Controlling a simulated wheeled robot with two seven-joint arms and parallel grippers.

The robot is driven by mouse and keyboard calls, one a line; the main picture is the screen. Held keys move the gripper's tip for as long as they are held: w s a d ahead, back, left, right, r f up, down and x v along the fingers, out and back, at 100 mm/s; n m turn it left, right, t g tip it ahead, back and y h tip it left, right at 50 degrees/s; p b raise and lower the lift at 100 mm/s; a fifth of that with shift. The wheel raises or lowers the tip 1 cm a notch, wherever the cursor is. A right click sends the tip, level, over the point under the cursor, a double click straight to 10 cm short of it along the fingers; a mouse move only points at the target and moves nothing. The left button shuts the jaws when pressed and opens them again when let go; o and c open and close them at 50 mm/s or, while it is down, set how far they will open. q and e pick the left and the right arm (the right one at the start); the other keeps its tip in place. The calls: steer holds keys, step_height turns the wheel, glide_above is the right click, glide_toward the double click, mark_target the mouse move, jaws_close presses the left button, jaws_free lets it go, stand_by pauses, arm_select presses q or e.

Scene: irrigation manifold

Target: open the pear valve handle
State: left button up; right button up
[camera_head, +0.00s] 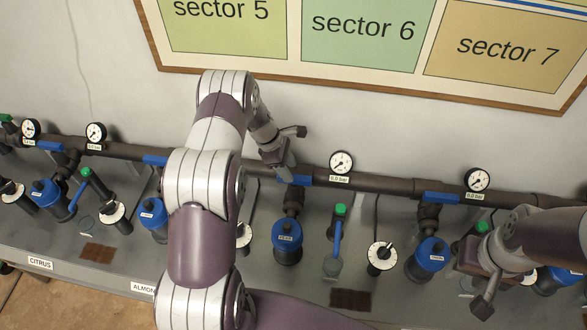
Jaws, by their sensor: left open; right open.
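Several blue-capped units hang below a dark pipe, and their small labels are too fine to read surely, so I cannot tell which is pear. One blue cap (287,236) is at the centre, with a long blue lever (337,240) under a green knob (340,210) to its right. My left gripper (289,154) is open and empty, above the pipe and above a blue piece (295,180) on it. Whether it touches anything is unclear. My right gripper (474,284) is open at the lower right, beside another blue cap (431,254). My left arm hides part of the row.
The dark pipe (385,184) runs across the wall with several round gauges, one (341,162) right of my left gripper. A dial (381,256) stands between the middle units. A sector board (367,70) hangs above. The grey panel carries a CITRUS label (40,263).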

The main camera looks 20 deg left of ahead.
mark_target(294, 176)
arm_select(q)
steer(key=x, duration=0.3)
steer(key=shift+w+r+p, duration=0.1)
steer(key=shift+w+p, duration=0.2)
steer(key=shift+p, duration=0.05)
steer(key=shift+s+f, duration=0.2)
steer(key=shift+f, duration=0.05)
steer(key=shift+s, duration=0.35)
steer(key=shift+w+d+f, duration=0.1)
steer(key=shift+w+f, duration=0.05)
steer(key=shift+w, duration=0.1)
steer(key=shift+c, duration=0.7)
steer(key=shift+w+f, duration=0.1)
steer(key=c, duration=0.5)
jaws_close()
arm_select(e)
steer(key=shift+r, duration=0.75)
